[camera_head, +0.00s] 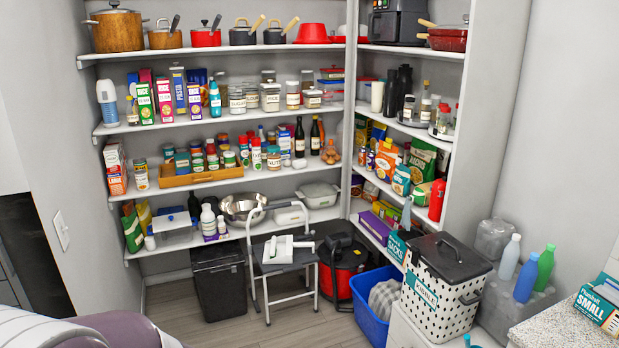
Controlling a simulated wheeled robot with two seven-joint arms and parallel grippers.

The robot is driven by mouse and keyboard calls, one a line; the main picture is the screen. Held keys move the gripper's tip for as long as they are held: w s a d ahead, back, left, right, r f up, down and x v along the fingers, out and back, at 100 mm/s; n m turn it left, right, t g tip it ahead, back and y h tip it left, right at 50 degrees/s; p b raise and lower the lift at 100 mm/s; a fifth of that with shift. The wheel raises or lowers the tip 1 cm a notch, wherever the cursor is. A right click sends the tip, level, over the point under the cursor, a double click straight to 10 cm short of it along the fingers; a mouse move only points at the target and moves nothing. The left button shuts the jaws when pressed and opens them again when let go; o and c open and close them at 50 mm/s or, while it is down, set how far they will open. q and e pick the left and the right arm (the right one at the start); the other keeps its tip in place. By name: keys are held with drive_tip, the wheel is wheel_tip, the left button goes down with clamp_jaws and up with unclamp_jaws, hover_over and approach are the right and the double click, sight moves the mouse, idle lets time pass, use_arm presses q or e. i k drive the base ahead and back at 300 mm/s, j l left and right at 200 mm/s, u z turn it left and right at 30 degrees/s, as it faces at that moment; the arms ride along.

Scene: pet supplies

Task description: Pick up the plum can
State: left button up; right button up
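I cannot pick out a plum can for certain; the labels are too small to read. Several small cans and jars stand in and behind a wooden tray (205,180) on the third shelf of the back wall. One can (141,175) stands on the same shelf, left of the tray, beside orange boxes. Neither of my grippers is in view, so I cannot see their fingers or anything held.
Shelves fill the corner. A step stool (283,270) and black bin (219,283) stand on the floor before them. A blue basket (366,325) and dotted hamper (431,306) stand at right. Open floor (190,325) lies in front.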

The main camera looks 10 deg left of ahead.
sight(141, 177)
drive_tip(key=i+u, duration=0.1)
drive_tip(key=i, duration=0.65)
drive_tip(key=i+l, duration=0.15)
drive_tip(key=i, duration=0.65)
drive_tip(key=i+j+u, duration=0.1)
drive_tip(key=i+j, duration=0.65)
drive_tip(key=i+j+u, duration=0.1)
drive_tip(key=i+j, duration=0.6)
drive_tip(key=i+j+u, duration=0.1)
drive_tip(key=i+j, duration=0.55)
drive_tip(key=i, duration=0.2)
drive_tip(key=i+j, duration=0.25)
drive_tip(key=j, duration=0.2)
drive_tip(key=i+j, duration=0.2)
drive_tip(key=j, duration=0.2)
